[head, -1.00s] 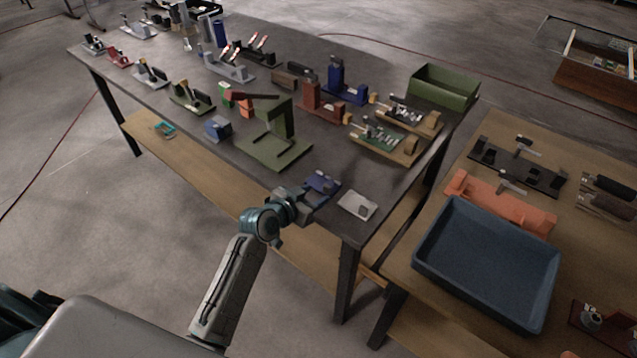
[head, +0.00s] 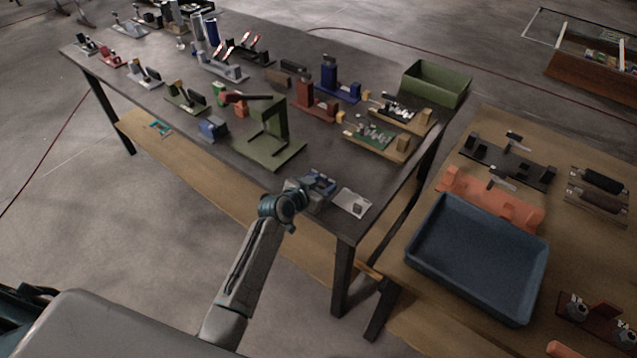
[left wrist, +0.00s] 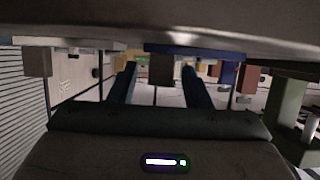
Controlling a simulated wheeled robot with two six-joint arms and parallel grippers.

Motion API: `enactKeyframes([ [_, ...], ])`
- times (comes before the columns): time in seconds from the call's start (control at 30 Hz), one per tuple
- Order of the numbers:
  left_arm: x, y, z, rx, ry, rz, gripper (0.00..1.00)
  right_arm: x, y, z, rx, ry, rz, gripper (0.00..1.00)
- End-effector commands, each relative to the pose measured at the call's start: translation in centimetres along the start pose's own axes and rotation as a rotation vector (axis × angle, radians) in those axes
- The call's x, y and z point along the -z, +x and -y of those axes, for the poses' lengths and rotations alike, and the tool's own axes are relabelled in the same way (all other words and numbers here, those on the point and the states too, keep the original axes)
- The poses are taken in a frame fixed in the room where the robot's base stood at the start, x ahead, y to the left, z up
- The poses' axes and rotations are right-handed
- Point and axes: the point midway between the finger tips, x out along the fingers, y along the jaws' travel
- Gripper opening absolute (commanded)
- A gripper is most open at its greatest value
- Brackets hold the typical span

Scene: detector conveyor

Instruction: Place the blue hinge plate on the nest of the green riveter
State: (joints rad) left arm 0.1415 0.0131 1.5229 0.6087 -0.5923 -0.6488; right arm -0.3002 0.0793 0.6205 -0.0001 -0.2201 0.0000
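The blue hinge plate (head: 320,181) lies at the front edge of the dark table, right of the green riveter (head: 279,128). My left gripper (head: 314,186) is at the plate, partly covering it. The left wrist view looks upside down. There the plate's blue edge (left wrist: 196,49) runs across the top, and a dark block (left wrist: 161,69) stands out from beside it. The two fingers of my left gripper (left wrist: 159,84) are spread apart on either side of this block, with gaps. The riveter's nest cannot be made out. My right gripper is not in view.
A pale plate with a small block (head: 352,202) lies just right of the blue plate. A blue tray (head: 478,258) sits on the wooden table at right.

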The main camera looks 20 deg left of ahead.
Motion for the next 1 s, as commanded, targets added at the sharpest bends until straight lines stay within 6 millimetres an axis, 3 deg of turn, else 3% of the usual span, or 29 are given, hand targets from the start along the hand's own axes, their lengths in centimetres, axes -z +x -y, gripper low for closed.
enactKeyframes([
  [0.03,0.0,0.0,0.0,0.0,0.0,0.0,0.34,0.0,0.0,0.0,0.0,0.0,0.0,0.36],
  [0.2,0.0,0.0,0.0,0.0,0.0,0.0,0.0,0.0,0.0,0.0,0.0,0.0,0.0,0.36],
  [0.57,0.3,-0.1,0.0,0.0,0.002,-0.002,0.0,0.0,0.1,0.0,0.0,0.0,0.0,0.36],
  [0.77,1.7,-0.7,0.0,0.001,0.003,-0.004,0.0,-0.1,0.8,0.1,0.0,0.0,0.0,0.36],
  [0.87,3.1,-1.3,0.0,0.001,0.004,-0.006,0.0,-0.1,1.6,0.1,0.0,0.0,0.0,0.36],
  [1.0,2.3,-3.6,-1.6,0.0,0.0,-0.002,0.0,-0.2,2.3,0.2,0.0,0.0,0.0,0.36],
])
